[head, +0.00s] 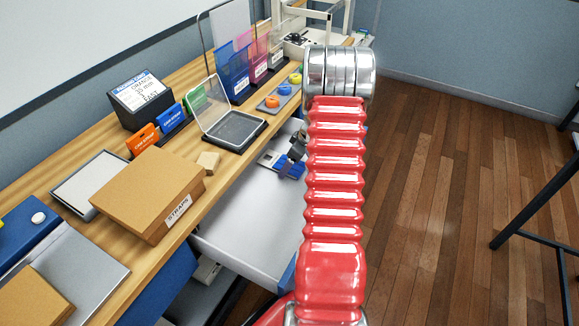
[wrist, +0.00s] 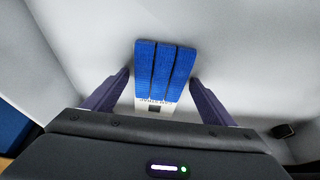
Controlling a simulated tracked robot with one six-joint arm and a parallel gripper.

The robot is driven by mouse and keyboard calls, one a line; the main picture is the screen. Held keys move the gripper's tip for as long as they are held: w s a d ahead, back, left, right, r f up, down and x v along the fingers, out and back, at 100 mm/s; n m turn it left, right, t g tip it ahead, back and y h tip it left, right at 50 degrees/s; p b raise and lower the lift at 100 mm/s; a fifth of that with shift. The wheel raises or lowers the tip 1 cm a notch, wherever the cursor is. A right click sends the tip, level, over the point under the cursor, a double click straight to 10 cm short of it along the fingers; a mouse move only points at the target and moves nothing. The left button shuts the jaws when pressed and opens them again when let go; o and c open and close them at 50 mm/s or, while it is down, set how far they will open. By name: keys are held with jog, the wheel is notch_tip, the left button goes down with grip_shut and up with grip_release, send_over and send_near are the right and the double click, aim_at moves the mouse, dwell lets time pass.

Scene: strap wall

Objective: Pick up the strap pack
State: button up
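The strap pack (wrist: 165,62) has several blue straps side by side on a white printed card. It lies in the white open drawer (head: 240,240). In the wrist view my gripper (wrist: 159,78) is open, with one purple finger on each side of the pack and a gap on both sides. Whether the fingertips are level with the pack is hard to tell. In the head view my arm hides part of the drawer, and a blue and white piece (head: 268,159) shows beside my gripper (head: 288,169).
A small dark object (wrist: 283,131) lies to the right in the drawer. Drawer walls rise around my gripper.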

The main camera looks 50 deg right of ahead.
jog(key=c, duration=0.8)
jog(key=shift+c, duration=0.2)
jog(key=shift+a+r, duration=0.2)
jog(key=shift+r, duration=0.15)
notch_tip(320, 180, up, 6)
jog(key=shift+f, duration=0.1)
jog(key=shift+s+a+r, duration=0.1)
jog(key=shift+a+r, duration=0.1)
jog(key=shift+r, duration=0.15)
jog(key=s+a, duration=0.2)
jog(key=a, duration=0.7)
jog(key=s+a, duration=0.3)
jog(key=a, duration=0.6)
jog(key=shift+s+a, duration=0.2)
jog(key=shift+a, duration=0.05)
jog(key=shift+f, duration=0.1)
